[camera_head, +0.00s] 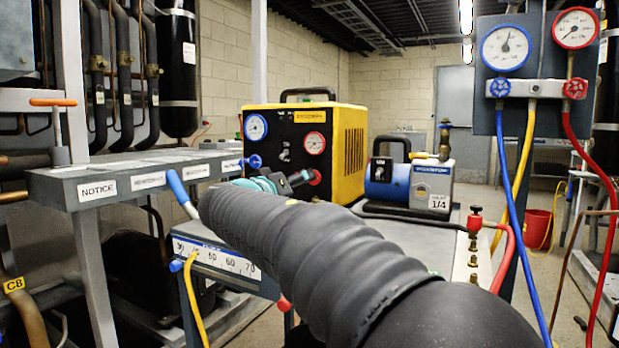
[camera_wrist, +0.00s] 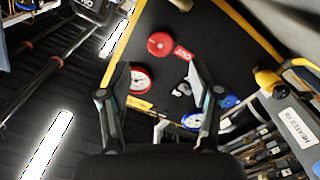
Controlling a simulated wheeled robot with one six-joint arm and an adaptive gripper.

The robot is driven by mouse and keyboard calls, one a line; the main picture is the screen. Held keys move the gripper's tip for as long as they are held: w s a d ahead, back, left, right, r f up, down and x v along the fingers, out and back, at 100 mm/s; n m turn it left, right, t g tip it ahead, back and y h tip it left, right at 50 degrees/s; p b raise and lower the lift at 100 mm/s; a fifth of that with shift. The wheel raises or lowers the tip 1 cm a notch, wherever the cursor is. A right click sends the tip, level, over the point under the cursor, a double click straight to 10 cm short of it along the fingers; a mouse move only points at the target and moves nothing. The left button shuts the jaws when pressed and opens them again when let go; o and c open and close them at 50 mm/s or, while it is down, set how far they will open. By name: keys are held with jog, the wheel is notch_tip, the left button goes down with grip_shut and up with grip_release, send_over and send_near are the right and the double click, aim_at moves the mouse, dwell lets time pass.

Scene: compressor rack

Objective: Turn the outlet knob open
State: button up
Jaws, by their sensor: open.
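The yellow and black machine (camera_head: 357,150) stands on the bench with a blue gauge and a red gauge on its front. The outlet knob (camera_head: 315,178) is the red one at the front's lower right. In the wrist view the red outlet knob (camera_wrist: 160,44) sits beside a red label reading OUT. My gripper (camera_head: 301,178) is open, just in front of the machine near the red knob. In the wrist view my gripper's (camera_wrist: 159,66) fingertips are spread to either side, with the knob just past the gap. I cannot tell whether they touch it.
A blue knob (camera_head: 255,161) is at the front's lower left. A blue pump (camera_head: 410,183) stands to the right. A gauge panel (camera_head: 537,75) with blue, yellow and red hoses is at far right. A grey shelf marked NOTICE (camera_head: 97,191) is at left.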

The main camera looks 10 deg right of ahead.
jog(key=x, duration=0.7)
jog(key=shift+p, duration=0.45)
jog(key=shift+w, duration=0.1)
jog(key=c, duration=1.1)
jog(key=shift+c, duration=0.3)
